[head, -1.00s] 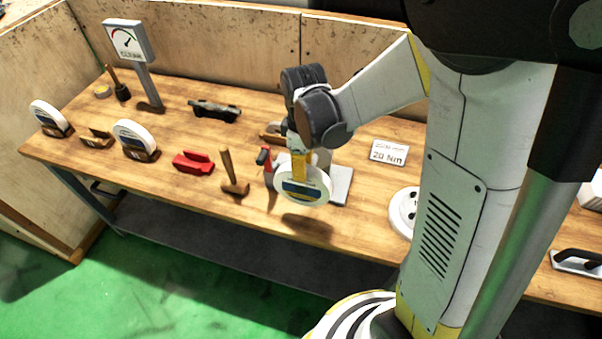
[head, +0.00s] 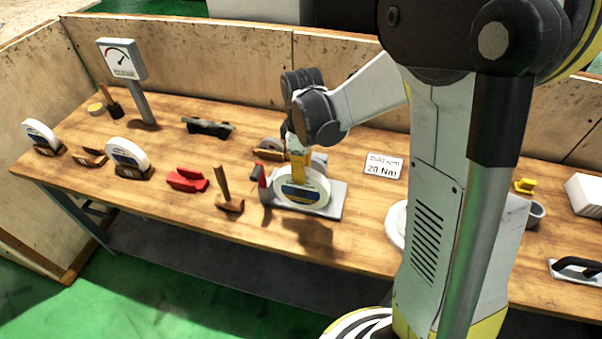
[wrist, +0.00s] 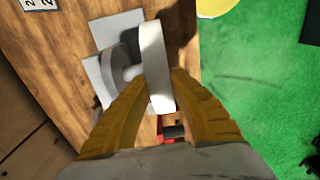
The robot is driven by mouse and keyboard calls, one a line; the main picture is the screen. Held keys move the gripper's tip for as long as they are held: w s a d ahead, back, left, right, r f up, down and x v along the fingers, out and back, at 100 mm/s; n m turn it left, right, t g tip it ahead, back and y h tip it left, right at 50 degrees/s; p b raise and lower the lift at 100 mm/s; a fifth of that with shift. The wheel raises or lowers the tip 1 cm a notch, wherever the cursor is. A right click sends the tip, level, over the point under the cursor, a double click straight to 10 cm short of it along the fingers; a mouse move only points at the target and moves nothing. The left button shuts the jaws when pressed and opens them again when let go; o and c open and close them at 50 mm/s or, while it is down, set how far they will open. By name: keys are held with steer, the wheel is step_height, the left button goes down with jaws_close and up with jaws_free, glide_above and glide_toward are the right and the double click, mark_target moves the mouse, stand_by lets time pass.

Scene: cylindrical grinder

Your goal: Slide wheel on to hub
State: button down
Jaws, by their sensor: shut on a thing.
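My gripper (head: 299,166) has its yellow fingers shut on a white grinding wheel (head: 301,192) with a blue and yellow label. It holds the wheel upright above a grey base plate (head: 334,204). In the wrist view the wheel (wrist: 156,66) is edge-on between the fingertips (wrist: 158,88). The pale hub (wrist: 126,68), with a round flange and short shaft, stands on the plate (wrist: 98,75) just left of the wheel. The wheel is very close to the hub. I cannot tell whether the shaft enters the bore. In the head view the wheel mostly hides the hub.
A "20 Nm" sign (head: 384,165) lies right. More wheels stand in holders (head: 127,157) at left.

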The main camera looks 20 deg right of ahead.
steer(key=shift+w+d+b, duration=0.15)
steer(key=shift+w+d, duration=0.6)
steer(key=shift+w, duration=0.35)
steer(key=shift+w+d+b, duration=0.15)
steer(key=shift+w+d, duration=0.6)
steer(key=shift+w, duration=0.3)
stand_by(1.7)
steer(key=c, duration=1.2)
jaws_free()
steer(key=shift+d, duration=0.1)
step_height(320, 180, up, 12)
steer(key=s+a+f+m+t+b, duration=0.1)
steer(key=s+f+m+t+b, duration=0.1)
steer(key=s, duration=0.4)
steer(key=s+a+f+m+t+b, duration=0.2)
steer(key=s+f+m+b, duration=0.2)
steer(key=s+m+b, duration=0.1)
steer(key=s+a+f+m+t+b, duration=0.1)
steer(key=s+f+m+t+b, duration=0.2)
steer(key=s, duration=0.4)
steer(key=shift+s+a+f+m+b, duration=0.2)
steer(key=shift+s+f+m+b, duration=0.3)
steer(key=shift+b, duration=0.6)
